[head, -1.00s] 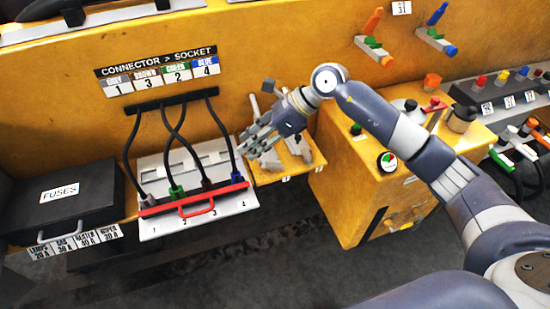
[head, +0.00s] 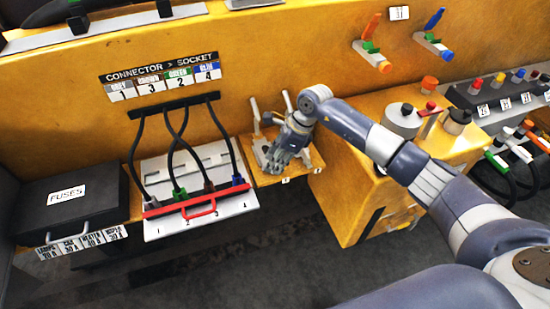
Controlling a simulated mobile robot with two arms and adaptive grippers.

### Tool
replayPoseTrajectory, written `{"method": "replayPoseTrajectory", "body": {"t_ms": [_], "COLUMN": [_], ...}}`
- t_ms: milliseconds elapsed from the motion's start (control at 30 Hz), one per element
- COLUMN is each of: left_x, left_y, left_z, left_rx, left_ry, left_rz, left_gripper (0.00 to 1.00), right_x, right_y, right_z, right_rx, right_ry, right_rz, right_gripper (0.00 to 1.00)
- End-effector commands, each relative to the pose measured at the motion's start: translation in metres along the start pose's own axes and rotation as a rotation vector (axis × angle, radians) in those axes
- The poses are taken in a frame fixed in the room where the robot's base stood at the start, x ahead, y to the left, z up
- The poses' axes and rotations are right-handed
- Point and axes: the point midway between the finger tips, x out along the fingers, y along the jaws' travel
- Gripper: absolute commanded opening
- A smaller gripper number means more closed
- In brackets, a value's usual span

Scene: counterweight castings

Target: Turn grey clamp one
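Two grey clamps stand on a small yellow shelf (head: 313,152) against the yellow wall. The left grey clamp (head: 257,112) shows its upright lever and part of its base. The right grey clamp (head: 287,100) shows mostly its lever top; my gripper and wrist cover the rest. My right gripper (head: 275,165) points down and left over the front of the left clamp, close to its base. I cannot tell whether it touches the clamp or how far its fingers are apart. My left gripper is not in view.
Left of the shelf is a white socket panel (head: 238,205) with plugged cables and a red bar (head: 165,209). A black fuse box (head: 70,200) is farther left. A yellow cabinet (head: 345,205) stands close on the right, under my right arm.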

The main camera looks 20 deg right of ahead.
Motion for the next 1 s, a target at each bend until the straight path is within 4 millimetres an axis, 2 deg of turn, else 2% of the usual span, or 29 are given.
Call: {"method": "replayPoseTrajectory", "body": {"t_ms": [333,367,467,500,1000], "left_x": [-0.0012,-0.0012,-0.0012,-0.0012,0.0], "left_y": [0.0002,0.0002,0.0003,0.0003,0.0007], "left_z": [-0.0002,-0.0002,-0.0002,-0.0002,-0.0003], "left_rx": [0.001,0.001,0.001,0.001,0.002], "left_ry": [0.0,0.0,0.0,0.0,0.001], "left_rz": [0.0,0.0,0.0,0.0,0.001], "left_gripper": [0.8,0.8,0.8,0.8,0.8], "right_x": [0.0063,0.0063,0.0061,0.0061,0.0061], "right_y": [0.0001,0.0001,0.0001,0.0001,0.0011], "right_z": [-0.0007,-0.0007,-0.0006,-0.0006,-0.0005], "right_rx": [-0.001,-0.001,0.0,0.0,0.065], "right_ry": [0.001,0.001,0.001,0.001,0.0], "right_rz": [-0.001,-0.001,0.0,0.0,-0.028], "right_gripper": [0.28,0.26,0.03,0.0,0.0]}}
